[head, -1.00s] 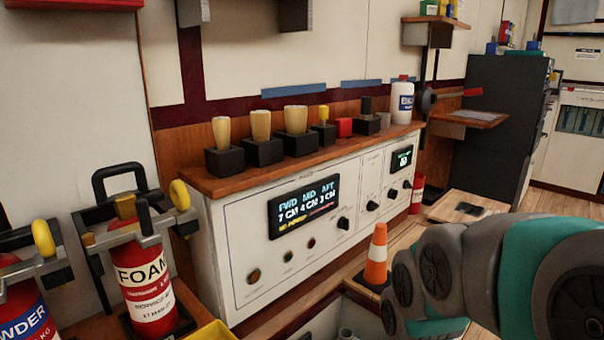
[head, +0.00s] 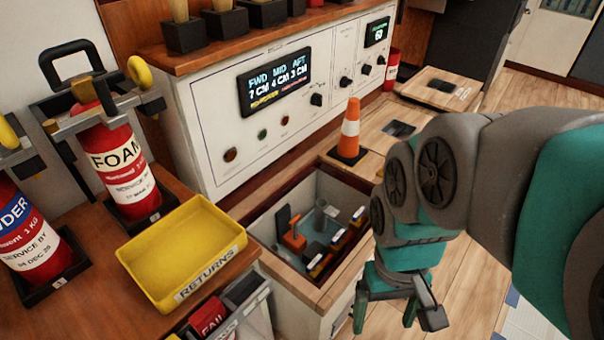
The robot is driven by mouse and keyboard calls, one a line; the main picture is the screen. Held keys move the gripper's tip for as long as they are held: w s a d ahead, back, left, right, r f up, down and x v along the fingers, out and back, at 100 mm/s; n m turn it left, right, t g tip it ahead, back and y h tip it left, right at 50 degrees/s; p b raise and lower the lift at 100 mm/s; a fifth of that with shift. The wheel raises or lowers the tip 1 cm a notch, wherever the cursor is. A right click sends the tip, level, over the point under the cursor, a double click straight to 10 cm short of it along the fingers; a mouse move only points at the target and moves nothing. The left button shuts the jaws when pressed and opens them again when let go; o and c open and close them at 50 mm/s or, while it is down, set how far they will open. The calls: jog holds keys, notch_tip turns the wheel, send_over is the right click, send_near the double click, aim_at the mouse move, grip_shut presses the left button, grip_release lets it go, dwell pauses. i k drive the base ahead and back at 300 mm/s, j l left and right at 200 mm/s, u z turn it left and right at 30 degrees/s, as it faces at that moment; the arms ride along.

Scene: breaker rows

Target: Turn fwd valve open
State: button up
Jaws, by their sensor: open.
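Several dark blocks with yellowish parts (head: 338,240) lie along the hatch's right side. My gripper (head: 394,318) is at the lower middle, pointing down, open and empty. It is to the right of the hatch and apart from the orange handle.
A white console (head: 205,120) has a display (head: 274,82) reading FWD 7 CM, MID 4 CM, AFT 3 CM. An orange cone (head: 350,130) stands behind the hatch. A yellow RETURNS tray (head: 190,215) and a foam extinguisher (head: 122,170) are left.

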aim_at(312, 266)
jog(key=u, duration=0.35)
jog(key=i+l+z, duration=0.2)
jog(key=k+j, duration=0.25)
jog(key=j, duration=0.15)
jog(key=k+j, duration=0.3)
jog(key=k+j+u, duration=0.1)
jog(key=k+j, duration=0.15)
jog(key=j, duration=0.2)
